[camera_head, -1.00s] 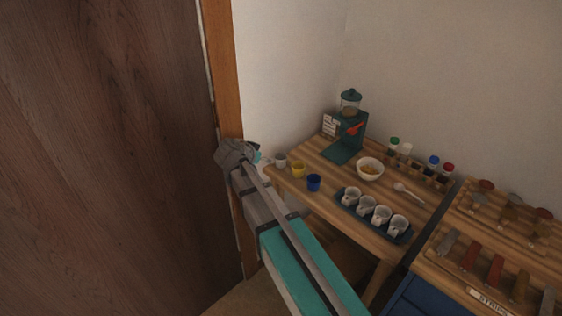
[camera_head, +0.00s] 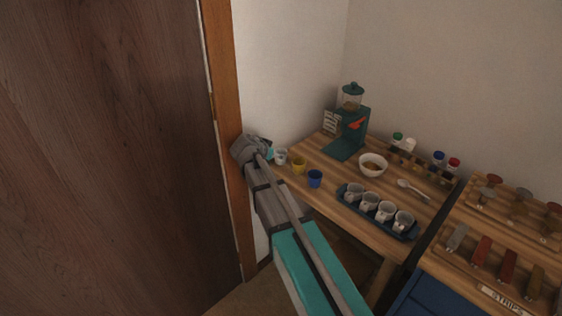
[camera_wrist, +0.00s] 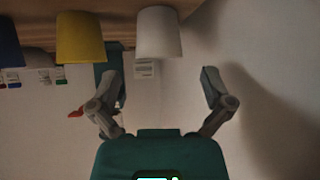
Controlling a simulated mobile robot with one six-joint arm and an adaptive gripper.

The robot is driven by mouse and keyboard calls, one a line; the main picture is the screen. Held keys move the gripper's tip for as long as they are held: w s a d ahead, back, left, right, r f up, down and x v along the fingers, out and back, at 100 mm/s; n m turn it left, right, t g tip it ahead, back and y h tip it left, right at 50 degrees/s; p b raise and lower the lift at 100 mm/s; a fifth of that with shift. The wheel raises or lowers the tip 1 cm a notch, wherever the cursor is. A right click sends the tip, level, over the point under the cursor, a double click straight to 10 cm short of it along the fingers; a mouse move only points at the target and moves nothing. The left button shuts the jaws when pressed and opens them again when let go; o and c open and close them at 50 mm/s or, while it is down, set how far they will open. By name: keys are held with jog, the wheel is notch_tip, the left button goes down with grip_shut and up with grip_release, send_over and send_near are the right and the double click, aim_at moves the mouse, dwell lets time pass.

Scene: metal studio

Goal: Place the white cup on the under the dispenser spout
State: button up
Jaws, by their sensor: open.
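The white cup (camera_head: 281,157) stands at the left edge of the wooden table, beside a yellow cup (camera_head: 299,166) and a blue cup (camera_head: 315,179). The wrist view looks upside down; there the white cup (camera_wrist: 158,34) appears ahead of my gripper (camera_wrist: 159,72), roughly centred between its open, empty fingers. In the head view my gripper (camera_head: 268,151) is just left of the white cup, partly hidden by my wrist. The green dispenser (camera_head: 349,133) with a clear hopper and a red part stands at the back of the table. Its spout is too small to make out.
A white bowl (camera_head: 373,164), a spoon (camera_head: 412,188), a tray (camera_head: 377,220) of several whitish cups and a bottle rack (camera_head: 421,168) occupy the wooden table (camera_head: 336,201). A wall and brown door (camera_head: 110,150) are close on the left.

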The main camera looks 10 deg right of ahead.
aim_at(278, 163)
dwell(0.4)
jog(key=shift+b+x, duration=1.15)
jog(key=shift+x, duration=0.7)
jog(key=shift+b+x, duration=0.45)
jog(key=shift+x, duration=0.4)
jog(key=c, duration=0.9)
jog(key=shift+o, duration=0.2)
jog(key=shift+r, duration=0.2)
